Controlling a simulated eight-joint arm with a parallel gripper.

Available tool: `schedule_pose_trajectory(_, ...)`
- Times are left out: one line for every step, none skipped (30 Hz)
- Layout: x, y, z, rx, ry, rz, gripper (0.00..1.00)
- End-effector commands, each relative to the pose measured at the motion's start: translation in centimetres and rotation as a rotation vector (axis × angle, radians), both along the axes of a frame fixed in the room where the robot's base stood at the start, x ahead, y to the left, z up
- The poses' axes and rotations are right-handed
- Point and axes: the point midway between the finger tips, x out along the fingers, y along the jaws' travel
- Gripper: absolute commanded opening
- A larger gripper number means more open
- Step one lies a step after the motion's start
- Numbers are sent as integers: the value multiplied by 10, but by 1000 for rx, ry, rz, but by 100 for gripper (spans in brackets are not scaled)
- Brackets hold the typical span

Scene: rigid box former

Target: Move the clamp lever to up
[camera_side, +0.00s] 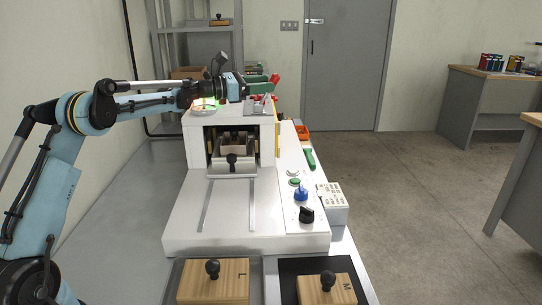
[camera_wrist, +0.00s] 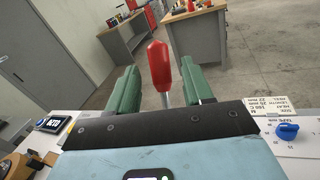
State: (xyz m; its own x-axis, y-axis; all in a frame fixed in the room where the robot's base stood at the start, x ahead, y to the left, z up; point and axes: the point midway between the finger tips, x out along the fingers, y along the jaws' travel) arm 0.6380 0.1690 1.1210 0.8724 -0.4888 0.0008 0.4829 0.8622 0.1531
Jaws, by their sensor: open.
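The clamp lever (camera_wrist: 159,65) has a red handle on a grey metal shaft. In the wrist view it stands between my gripper's two green fingers, with a visible gap on each side. In the side view, the red lever end (camera_side: 275,79) shows at the fingertips above the box former (camera_side: 228,120). My gripper (camera_side: 264,80) is open around the lever, reaching in from the left. The lever's base is hidden in the wrist view by my gripper body.
The former's right panel carries a blue knob (camera_side: 301,194), a black knob (camera_side: 306,214) and a green button (camera_side: 294,182). Wooden blocks marked L (camera_side: 213,284) and M (camera_side: 326,289) lie in front. A display (camera_wrist: 54,123) reads AUTO. Open floor lies to the right.

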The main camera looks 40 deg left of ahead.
Motion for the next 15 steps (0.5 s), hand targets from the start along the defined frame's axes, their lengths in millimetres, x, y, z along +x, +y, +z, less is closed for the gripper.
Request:
schedule_pose_trajectory(9, -6, 0, 0, 1, -4, 51)
schedule_pose_trajectory(13, -8, 0, 0, 1, -4, 51)
schedule_pose_trajectory(19, -11, 0, 1, 0, -2, 51)
schedule_pose_trajectory(23, -14, 0, 1, 0, -2, 51)
schedule_pose_trajectory(26, -16, 0, 1, 0, -3, 51)
schedule_pose_trajectory(30, -17, 0, 1, 0, -2, 51)
schedule_pose_trajectory(33, -19, 0, 1, 0, -2, 51)
schedule_pose_trajectory(35, -20, 0, 1, 0, -1, 51)
schedule_pose_trajectory(37, -21, 0, 1, 0, -1, 51)
schedule_pose_trajectory(39, -22, 0, 1, 0, -1, 51)
schedule_pose_trajectory(40, -23, 0, 1, 0, -1, 51)
schedule_pose_trajectory(42, -24, 0, 1, 0, -1, 51)
schedule_pose_trajectory(43, -24, 0, 1, 0, -1, 51)
schedule_pose_trajectory(43, -25, 0, 1, 0, -1, 51)
schedule_pose_trajectory(44, -25, 0, 1, 0, -1, 51)
